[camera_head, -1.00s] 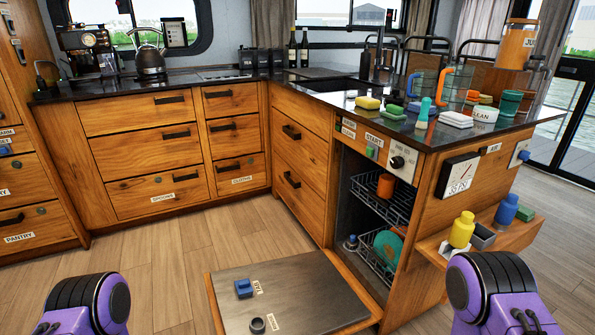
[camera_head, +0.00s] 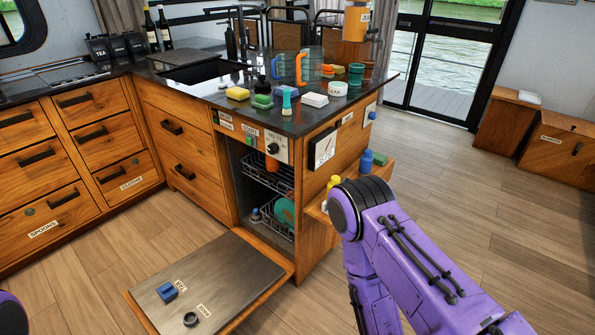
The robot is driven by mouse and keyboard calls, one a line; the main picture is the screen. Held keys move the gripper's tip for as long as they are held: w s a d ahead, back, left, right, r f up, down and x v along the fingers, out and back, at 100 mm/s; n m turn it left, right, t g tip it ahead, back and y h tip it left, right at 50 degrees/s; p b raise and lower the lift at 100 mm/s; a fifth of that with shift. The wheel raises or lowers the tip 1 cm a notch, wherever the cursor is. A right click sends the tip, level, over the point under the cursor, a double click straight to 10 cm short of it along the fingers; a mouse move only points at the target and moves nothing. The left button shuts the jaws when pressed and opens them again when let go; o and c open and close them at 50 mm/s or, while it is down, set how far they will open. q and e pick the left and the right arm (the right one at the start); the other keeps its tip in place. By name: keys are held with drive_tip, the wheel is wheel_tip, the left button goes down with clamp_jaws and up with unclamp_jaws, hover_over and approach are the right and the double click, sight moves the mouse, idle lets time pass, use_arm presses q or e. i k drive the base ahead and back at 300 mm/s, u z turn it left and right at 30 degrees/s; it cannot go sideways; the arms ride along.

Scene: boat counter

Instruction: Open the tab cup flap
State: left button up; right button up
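A dishwasher stands open at the front of the counter, its door (camera_head: 245,262) lowered flat over the floor. On the inner face of the door sits a small blue cup part (camera_head: 167,292) with a label beside it that looks like "TAB". It looks closed, but it is too small to be sure. A dark round cap (camera_head: 190,319) with its own label sits nearer the front edge of the door. My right arm reaches up from the bottom right, in front of the counter end; its gripper is not visible. Only a sliver of my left arm shows at the lower left, without its gripper.
The dishwasher racks (camera_head: 268,178) hold a green dish (camera_head: 285,213). A side shelf (camera_head: 318,207) with a yellow bottle (camera_head: 333,182) and a blue bottle (camera_head: 366,161) is close to my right arm. Sponges and cups crowd the counter. Floor is free around the door.

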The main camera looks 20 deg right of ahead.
sight(167, 289)
drive_tip(key=k, duration=0.4)
drive_tip(key=u, duration=1.25)
drive_tip(key=i, duration=0.9)
drive_tip(key=z, duration=2.35)
